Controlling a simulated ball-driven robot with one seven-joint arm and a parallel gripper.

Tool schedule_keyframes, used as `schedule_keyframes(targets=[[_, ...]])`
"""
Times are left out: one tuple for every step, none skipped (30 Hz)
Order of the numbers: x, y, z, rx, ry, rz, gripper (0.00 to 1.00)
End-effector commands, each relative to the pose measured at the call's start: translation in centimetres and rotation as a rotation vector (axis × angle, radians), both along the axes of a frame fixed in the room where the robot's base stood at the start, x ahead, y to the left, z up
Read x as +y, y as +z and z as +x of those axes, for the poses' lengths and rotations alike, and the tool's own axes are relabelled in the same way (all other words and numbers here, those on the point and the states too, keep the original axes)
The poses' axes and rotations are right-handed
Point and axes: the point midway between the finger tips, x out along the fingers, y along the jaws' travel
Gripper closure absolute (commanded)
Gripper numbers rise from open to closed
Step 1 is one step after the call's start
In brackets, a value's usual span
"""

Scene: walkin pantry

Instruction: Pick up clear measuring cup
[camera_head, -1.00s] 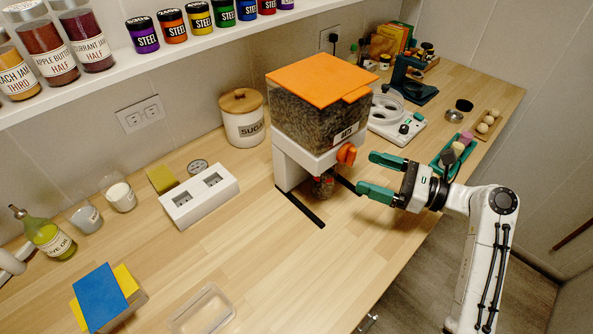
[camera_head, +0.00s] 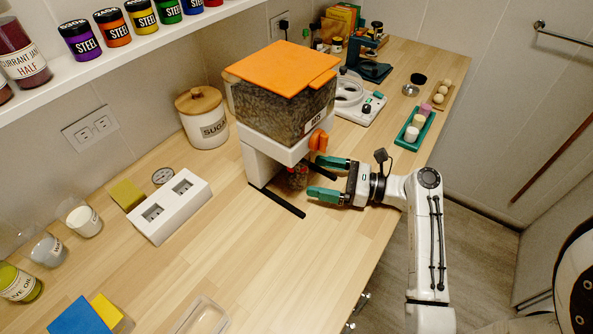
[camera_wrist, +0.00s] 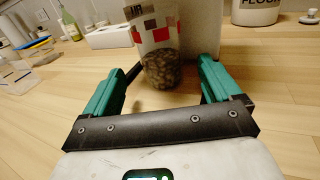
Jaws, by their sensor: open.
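The clear measuring cup (camera_head: 297,179) stands upright under the spout of the orange-lidded dispenser (camera_head: 285,95), partly hidden by the dispenser and my gripper. In the wrist view the cup (camera_wrist: 161,68) has red markings and dark brown pieces in its lower part. My gripper (camera_head: 318,178) is low over the counter on the cup's right side, with its green fingers open toward it. In the wrist view the cup appears between and just ahead of the open fingers, with a visible gap on both sides. I cannot tell whether its base is touched.
The dispenser's white column and black feet (camera_head: 277,203) stand close around the cup. A white socket box (camera_head: 170,207) and a sugar jar (camera_head: 202,118) are to the left. A green tray (camera_head: 415,128) lies to the right. The counter in front is clear.

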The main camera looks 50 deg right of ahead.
Motion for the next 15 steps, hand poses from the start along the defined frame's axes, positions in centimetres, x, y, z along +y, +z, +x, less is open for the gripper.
schedule_keyframes(targets=[[0.0, 0.0, 0.2, 0.001, -0.001, 0.000, 0.09], [0.1, 0.0, 0.3, 0.001, -0.001, 0.000, 0.09], [0.2, 0.0, 0.5, 0.001, -0.001, 0.000, 0.09], [0.3, 0.1, 0.7, 0.001, 0.000, 0.000, 0.09], [0.4, 0.1, 1.1, 0.001, 0.000, 0.000, 0.09], [0.6, 0.1, 1.5, 0.001, 0.001, -0.002, 0.09], [0.8, 0.1, 2.0, 0.001, 0.001, -0.001, 0.09], [1.0, 0.2, 2.5, 0.000, 0.002, -0.001, 0.09], [1.3, 0.2, 3.1, 0.001, 0.002, -0.001, 0.09], [1.5, 0.1, 3.6, 0.001, 0.002, 0.000, 0.09], [1.7, 0.1, 4.0, 0.002, 0.002, -0.001, 0.09], [1.8, 0.1, 4.5, 0.002, 0.000, -0.001, 0.09], [2.0, 0.1, 4.9, 0.001, 0.001, -0.001, 0.09], [2.1, 0.1, 5.2, 0.001, 0.001, -0.001, 0.09], [2.2, 0.1, 5.5, 0.001, -0.001, -0.001, 0.09]])
